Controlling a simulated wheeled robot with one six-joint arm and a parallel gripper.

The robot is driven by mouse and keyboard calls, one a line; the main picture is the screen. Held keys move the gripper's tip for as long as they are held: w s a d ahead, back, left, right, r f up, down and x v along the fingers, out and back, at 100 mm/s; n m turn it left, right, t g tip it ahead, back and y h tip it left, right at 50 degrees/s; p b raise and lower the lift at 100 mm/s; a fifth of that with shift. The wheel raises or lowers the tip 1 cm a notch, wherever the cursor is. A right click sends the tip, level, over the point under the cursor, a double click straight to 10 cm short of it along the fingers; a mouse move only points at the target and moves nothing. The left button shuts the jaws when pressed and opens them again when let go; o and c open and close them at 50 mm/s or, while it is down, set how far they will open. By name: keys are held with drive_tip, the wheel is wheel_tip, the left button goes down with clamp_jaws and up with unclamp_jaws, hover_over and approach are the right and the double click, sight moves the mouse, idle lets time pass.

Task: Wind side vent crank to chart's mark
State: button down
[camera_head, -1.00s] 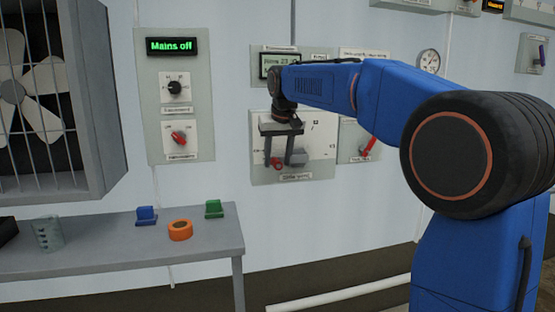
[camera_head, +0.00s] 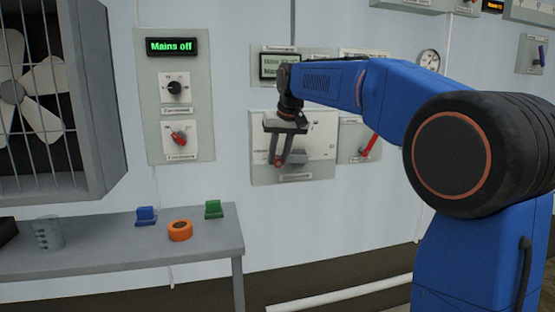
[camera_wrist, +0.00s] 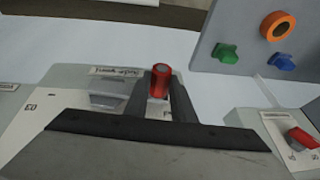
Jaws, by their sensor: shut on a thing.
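The side vent crank's red knob (camera_wrist: 160,80) stands between my two dark fingers in the wrist view. My gripper (camera_head: 279,160) is shut on it, in front of the pale crank panel (camera_head: 322,128). In the head view only a little of the red knob (camera_head: 277,162) shows between the fingertips. The crank arm and much of the panel's scale are hidden behind my gripper. A grey block (camera_head: 297,157) sits beside the fingers; it shows in the wrist view (camera_wrist: 108,95). A small display (camera_head: 280,65) with green text, too blurred to read, hangs above the panel.
A red lever (camera_head: 369,146) is close to the right of the crank panel. A panel with a "Mains off" display (camera_head: 172,46) and two rotary switches is to the left. Below left, a grey bench (camera_head: 120,262) holds blue, orange and green items. A round gauge (camera_head: 429,60) is at upper right.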

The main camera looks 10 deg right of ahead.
drive_tip(key=d+r+y, duration=0.1)
drive_tip(key=y, duration=0.1)
drive_tip(key=d+r+m+y, duration=0.1)
drive_tip(key=r+y, duration=0.1)
drive_tip(key=d+r+y, duration=0.1)
drive_tip(key=d+y, duration=0.1)
drive_tip(key=y, duration=0.1)
drive_tip(key=d+r+m+y, duration=0.1)
drive_tip(key=d, duration=0.1)
drive_tip(key=shift+r+t+y, duration=0.35)
drive_tip(key=shift+t+y, duration=0.05)
drive_tip(key=shift+d+f, duration=0.1)
drive_tip(key=shift+d, duration=0.1)
drive_tip(key=c, duration=1.5)
unclamp_jaws()
drive_tip(key=shift+d, duration=0.1)
drive_tip(key=v, duration=1.7)
drive_tip(key=shift+d, duration=0.15)
